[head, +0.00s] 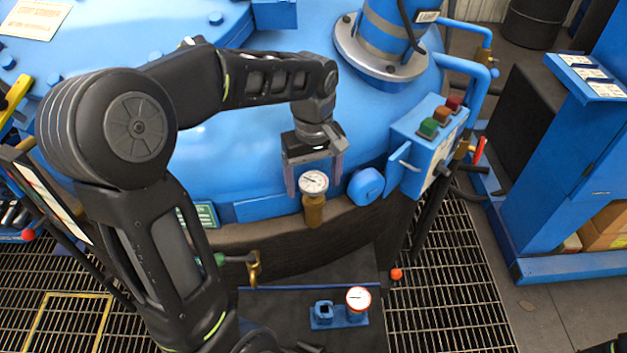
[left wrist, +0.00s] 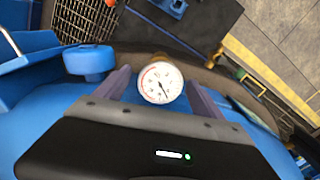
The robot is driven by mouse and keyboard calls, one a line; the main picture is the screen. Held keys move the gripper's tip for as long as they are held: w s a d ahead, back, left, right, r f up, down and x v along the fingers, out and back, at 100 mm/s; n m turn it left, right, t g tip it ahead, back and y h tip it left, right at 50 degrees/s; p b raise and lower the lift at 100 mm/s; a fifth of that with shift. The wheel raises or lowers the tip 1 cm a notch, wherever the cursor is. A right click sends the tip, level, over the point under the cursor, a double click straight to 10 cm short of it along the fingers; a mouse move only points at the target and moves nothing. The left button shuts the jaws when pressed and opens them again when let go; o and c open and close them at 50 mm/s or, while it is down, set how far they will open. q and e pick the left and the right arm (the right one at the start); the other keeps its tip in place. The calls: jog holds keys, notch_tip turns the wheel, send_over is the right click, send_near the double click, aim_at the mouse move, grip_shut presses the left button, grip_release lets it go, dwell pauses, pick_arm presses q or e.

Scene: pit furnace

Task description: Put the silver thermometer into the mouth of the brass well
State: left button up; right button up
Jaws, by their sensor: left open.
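The silver thermometer (head: 313,182) has a round white dial and sits at the top of the brass well (head: 314,212) on the furnace's front rim. No stem shows between dial and well, so it appears seated in the mouth. My left gripper (head: 314,188) is open, with one finger on each side of the dial and a visible gap at both sides. In the left wrist view the dial (left wrist: 160,83) lies between the spread fingers, and the well is mostly hidden behind it. My right gripper is not in view.
A red-rimmed gauge (head: 358,298) stands on a blue stand beside an empty blue square holder (head: 322,312) on the dark table (head: 265,308). A blue button box (head: 431,135) and a round blue knob (head: 367,186) are right of the well. A brass valve (head: 254,267) is lower left.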

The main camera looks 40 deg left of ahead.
pick_arm(q)
notch_tip(320, 180, up, 7)
jog(key=shift+r, duration=0.15)
dwell(0.7)
